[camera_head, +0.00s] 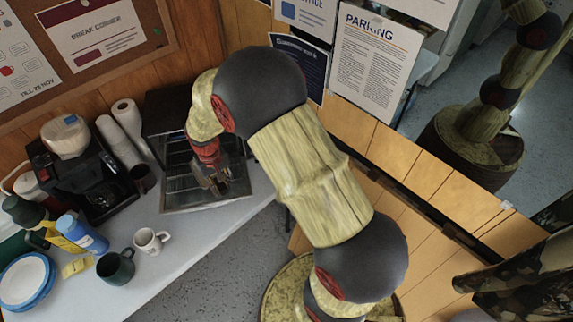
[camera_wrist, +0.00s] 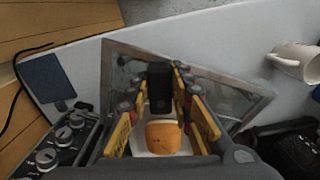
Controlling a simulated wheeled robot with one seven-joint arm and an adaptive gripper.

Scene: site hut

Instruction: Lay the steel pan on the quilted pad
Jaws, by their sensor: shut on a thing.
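My gripper (camera_head: 222,186) reaches down over the open door of the black toaster oven. In the wrist view its yellow-padded fingers (camera_wrist: 160,84) close around a dark upright piece, which looks like the handle of the steel pan. A pale, light-coloured surface (camera_wrist: 145,148) with an orange-brown loaf on it shows between the fingers; it seems to be the pan, mostly hidden by the gripper. The dark blue quilted pad (camera_wrist: 48,78) lies flat on the table at the left of the wrist view, beyond the oven knobs. My arm seems to hide it in the head view.
The oven (camera_head: 172,112) has its framed glass door (camera_head: 178,200) folded down. Its knobs (camera_wrist: 65,138) stand between gripper and pad. A white mug (camera_head: 151,240), dark mug (camera_head: 116,266), coffee machine (camera_head: 78,175), bottles and plates (camera_head: 25,280) crowd the table's left.

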